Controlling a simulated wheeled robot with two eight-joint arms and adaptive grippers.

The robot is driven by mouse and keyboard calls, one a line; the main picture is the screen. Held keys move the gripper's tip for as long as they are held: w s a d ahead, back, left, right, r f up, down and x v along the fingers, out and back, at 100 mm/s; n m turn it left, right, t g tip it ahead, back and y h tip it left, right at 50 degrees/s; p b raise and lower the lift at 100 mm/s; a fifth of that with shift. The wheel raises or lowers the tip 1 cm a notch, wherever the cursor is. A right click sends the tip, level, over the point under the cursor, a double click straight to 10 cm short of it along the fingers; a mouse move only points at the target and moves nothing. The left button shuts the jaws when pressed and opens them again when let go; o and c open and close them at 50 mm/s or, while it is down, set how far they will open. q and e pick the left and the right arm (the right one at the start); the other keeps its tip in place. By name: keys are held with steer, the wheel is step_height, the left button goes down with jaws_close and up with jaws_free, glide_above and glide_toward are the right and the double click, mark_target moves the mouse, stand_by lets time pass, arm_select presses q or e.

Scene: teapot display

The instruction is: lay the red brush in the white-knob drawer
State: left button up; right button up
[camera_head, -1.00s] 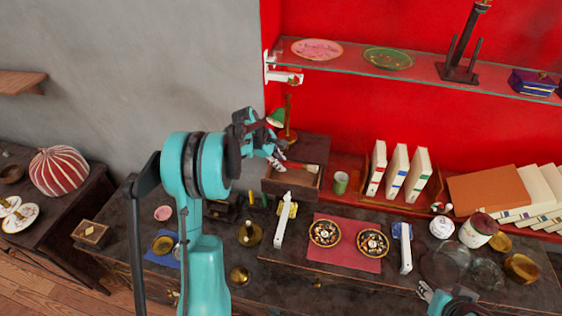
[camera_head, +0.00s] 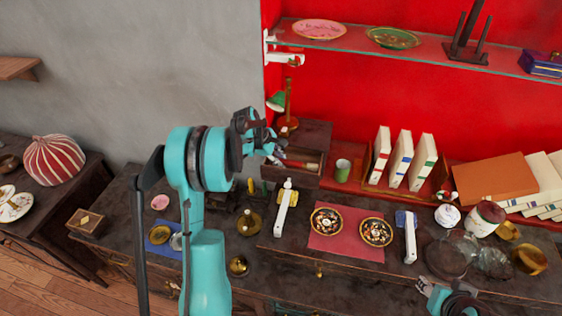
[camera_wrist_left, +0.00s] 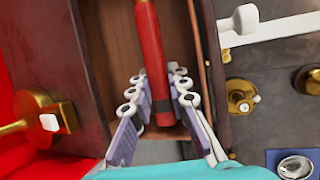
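The red brush (camera_head: 296,163) lies in the open drawer (camera_head: 293,181) of the small dark wooden box. In the left wrist view the red brush (camera_wrist_left: 153,55) lies lengthwise between the drawer walls (camera_wrist_left: 90,40). My left gripper (camera_head: 274,150) is just over the drawer. Its fingers (camera_wrist_left: 156,88) are on both sides of the brush with gaps showing, so it looks open. The far end of the brush is cut off in the wrist view.
A green-shaded lamp (camera_head: 284,105) stands behind the drawer box. A green cup (camera_head: 342,170) and upright books (camera_head: 401,158) are to its right. Two ornate dishes sit on a red mat (camera_head: 349,244). A glass shelf (camera_head: 420,55) is above.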

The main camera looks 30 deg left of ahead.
arm_select(q)
steer(key=o, duration=0.4)
steer(key=shift+c, duration=0.2)
steer(key=v, duration=1.2)
